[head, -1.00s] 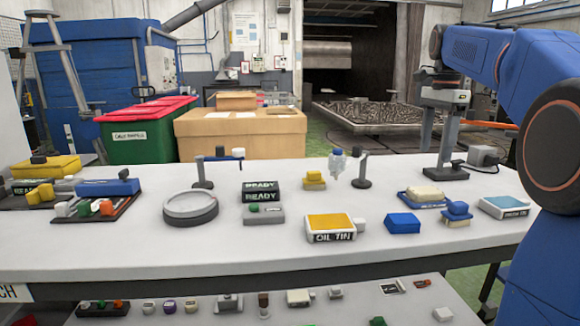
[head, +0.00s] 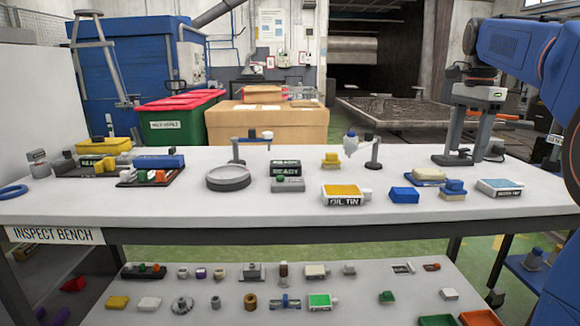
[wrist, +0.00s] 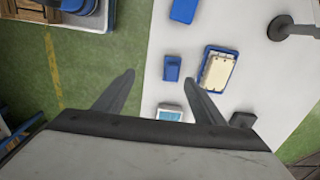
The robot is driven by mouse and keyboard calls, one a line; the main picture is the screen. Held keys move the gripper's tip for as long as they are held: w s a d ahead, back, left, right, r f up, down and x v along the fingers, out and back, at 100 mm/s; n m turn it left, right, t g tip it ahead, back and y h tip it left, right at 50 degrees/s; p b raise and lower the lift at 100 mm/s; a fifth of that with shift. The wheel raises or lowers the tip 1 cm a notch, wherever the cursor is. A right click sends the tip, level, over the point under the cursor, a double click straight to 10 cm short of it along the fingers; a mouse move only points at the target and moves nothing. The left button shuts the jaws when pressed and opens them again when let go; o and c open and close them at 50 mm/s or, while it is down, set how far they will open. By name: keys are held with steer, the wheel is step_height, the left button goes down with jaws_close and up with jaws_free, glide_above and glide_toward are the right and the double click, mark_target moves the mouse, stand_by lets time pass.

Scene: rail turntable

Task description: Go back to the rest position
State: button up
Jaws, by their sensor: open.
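My gripper (wrist: 160,77) is open in the wrist view. Its two dark fingers are spread wide with nothing held between them. Beneath it lie the green floor and the right-hand part of the white bench top (wrist: 220,30). In the head view my blue arm comes in from the upper right, and my gripper (head: 465,142) hangs at the far right end of the bench, pointing down. I cannot tell its exact height above the bench.
Near my gripper are a cream block on a blue tray (wrist: 218,70), a blue-topped brush-like block (wrist: 170,68) and a small flat box (wrist: 170,112). An oil tin (head: 345,195), a round turntable (head: 228,178) and stands share the bench. A lower shelf (head: 350,285) holds several small parts.

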steer(key=s+a+f+n+t, duration=0.2)
steer(key=s+a+f+n, duration=0.7)
steer(key=s, duration=0.5)
steer(key=s+a+f+n+t, duration=0.1)
steer(key=s+a+f+n, duration=0.2)
steer(key=s+f, duration=0.4)
steer(key=s+a+f+n+t, duration=0.1)
steer(key=s+a+f+n, duration=0.2)
steer(key=f, duration=1)
steer(key=s+n, duration=0.2)
steer(key=s, duration=0.3)
steer(key=shift+s+a+t, duration=0.25)
steer(key=shift+s+t, duration=0.05)
steer(key=shift+t, duration=0.1)
